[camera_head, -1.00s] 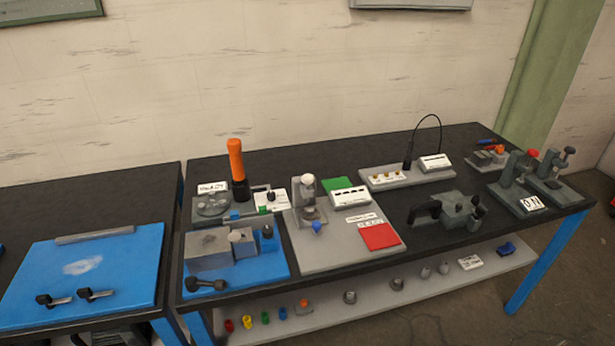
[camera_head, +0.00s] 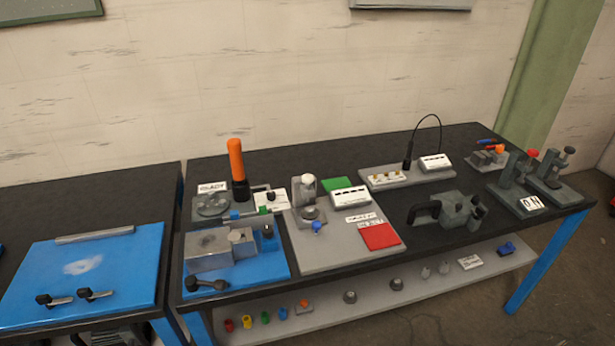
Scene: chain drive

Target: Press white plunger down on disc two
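A grey press-like fixture with a white knob on top (camera_head: 307,182) stands on the light grey board (camera_head: 325,257) in the middle of the table. A grey round disc (camera_head: 309,214) sits at its foot, with a blue knob (camera_head: 317,227) in front. The white knob may be the white plunger; the view is too small to be sure. I cannot tell which disc is disc two. Another grey disc-shaped part (camera_head: 212,206) lies at the left of the table by a white label. Neither of my grippers is in view.
A blue base with grey blocks (camera_head: 220,248) is at front left, near an orange-handled tool (camera_head: 236,162). A grey clamp device (camera_head: 452,209) and presses (camera_head: 513,190) stand right. A lower shelf (camera_head: 420,283) holds small parts.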

